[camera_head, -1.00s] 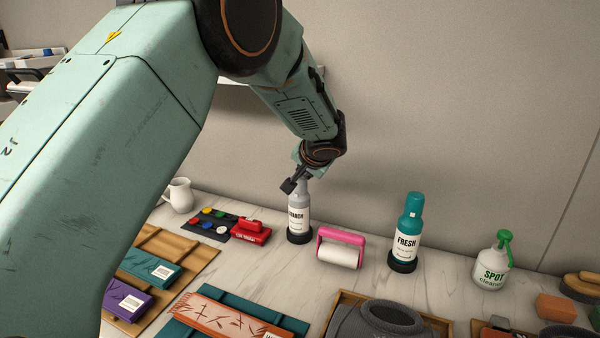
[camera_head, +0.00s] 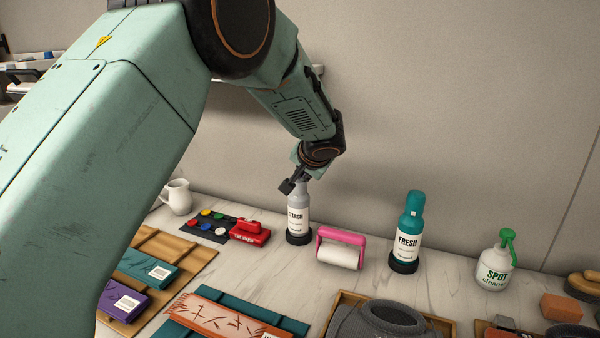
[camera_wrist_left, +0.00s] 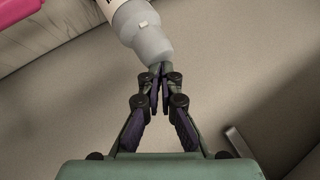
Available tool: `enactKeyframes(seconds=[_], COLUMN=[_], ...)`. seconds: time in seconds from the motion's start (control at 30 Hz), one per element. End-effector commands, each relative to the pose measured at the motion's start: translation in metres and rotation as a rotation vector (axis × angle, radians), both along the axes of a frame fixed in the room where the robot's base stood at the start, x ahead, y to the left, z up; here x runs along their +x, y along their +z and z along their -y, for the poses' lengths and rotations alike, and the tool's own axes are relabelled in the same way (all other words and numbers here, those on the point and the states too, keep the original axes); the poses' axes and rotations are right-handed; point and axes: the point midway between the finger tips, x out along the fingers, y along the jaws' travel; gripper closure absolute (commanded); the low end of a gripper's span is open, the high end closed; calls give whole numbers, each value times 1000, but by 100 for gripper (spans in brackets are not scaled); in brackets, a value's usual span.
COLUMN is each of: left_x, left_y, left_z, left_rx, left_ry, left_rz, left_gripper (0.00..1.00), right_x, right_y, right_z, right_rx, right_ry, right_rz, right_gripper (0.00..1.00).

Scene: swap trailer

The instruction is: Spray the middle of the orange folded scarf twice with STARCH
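The grey STARCH bottle (camera_head: 298,222) stands upright in a dark round base behind the pink roller; its label is partly legible. My left gripper (camera_head: 293,186) is at the bottle's top. In the left wrist view, the fingertips (camera_wrist_left: 160,72) are close together around the narrow tip of the grey bottle (camera_wrist_left: 148,38), apparently shut on it; the exact contact is small and partly hidden. My right gripper is not in view.
A pink roller (camera_head: 341,255) stands just right of the bottle. A teal FRESH bottle (camera_head: 408,240) and a SPOT cleaner bottle (camera_head: 494,265) are farther right. A red stamp (camera_head: 249,231) and colour pots stand left. A framed grey garment (camera_head: 378,320) lies right of the scarf.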

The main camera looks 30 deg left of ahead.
Motion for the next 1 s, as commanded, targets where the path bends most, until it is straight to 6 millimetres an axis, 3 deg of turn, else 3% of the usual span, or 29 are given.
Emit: enactKeyframes(seconds=[0.03, 0.27, 1.0], left_x=[-8, -8, -5], left_y=[-17, -13, 49], left_z=[-3, -3, -1], left_rx=[-6, -5, -1], left_ry=[12, 12, 6], left_rz=[-31, -31, -22], left_gripper=[100, 100, 100], right_x=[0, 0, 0], right_y=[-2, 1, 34], right_z=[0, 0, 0], right_rx=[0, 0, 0], right_ry=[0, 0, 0], right_rz=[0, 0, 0], right_gripper=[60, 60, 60])
